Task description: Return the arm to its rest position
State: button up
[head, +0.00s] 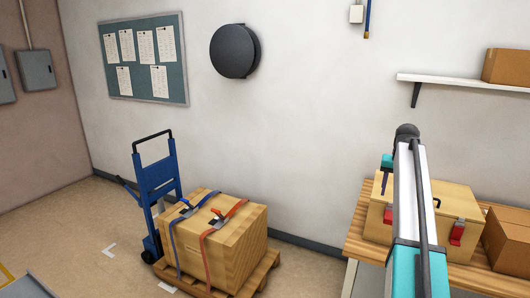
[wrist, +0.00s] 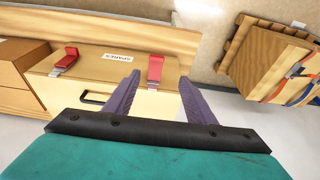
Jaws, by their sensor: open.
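My arm (head: 410,200) reaches up and forward at the right of the head view, in front of a wooden box. My gripper (wrist: 160,76) is open, with two purple fingers spread apart and nothing held between them. In the head view a purple finger shows beside the arm, above the box. In the wrist view a red latch (wrist: 155,70) of the box appears between the fingertips; I cannot tell how far off it is. The wooden box (head: 455,200) has two red latches, a dark handle and a label reading SPARES (wrist: 118,58).
The box stands on a wooden bench (head: 357,245) beside a cardboard box (head: 508,240). A shelf (head: 460,82) juts from the wall at upper right. A strapped crate (head: 240,240) on a pallet and a blue hand truck (head: 157,175) stand left; floor lies between crate and bench.

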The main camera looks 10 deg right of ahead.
jog(key=w+a+f+g, duration=0.1)
jog(key=w+a+f, duration=0.2)
jog(key=a+f, duration=0.55)
jog(key=s+a+f+n+g+y+b, duration=0.1)
jog(key=s+a+f, duration=0.3)
jog(key=a+f, duration=0.55)
jog(key=s+a+f+n+g+b, duration=0.1)
jog(key=s+a+f+g, duration=0.2)
jog(key=f, duration=1.1)
jog(key=s+a+f+n+y+b, duration=0.1)
jog(key=s+a+f, duration=0.3)
jog(key=a+f, duration=0.5)
jog(key=s+a+f+n+g+b, duration=0.1)
jog(key=s+a+f, duration=0.4)
jog(key=s+f, duration=0.55)
jog(key=s+a+f+n+g+b, duration=0.1)
jog(key=s+a+f+g, duration=0.1)
jog(key=s+a+f, duration=0.6)
jog(key=s+f+n, duration=0.1)
jog(key=s+f, duration=0.1)
jog(key=s, duration=0.9)
jog(key=s+a+f, duration=0.1)
jog(key=s+f, duration=0.2)
jog(key=s, duration=0.9)
jog(key=shift+a+n+b, duration=0.3)
jog(key=shift+n, duration=0.1)
jog(key=shift+f, duration=0.1)
jog(key=shift+c, duration=0.4)
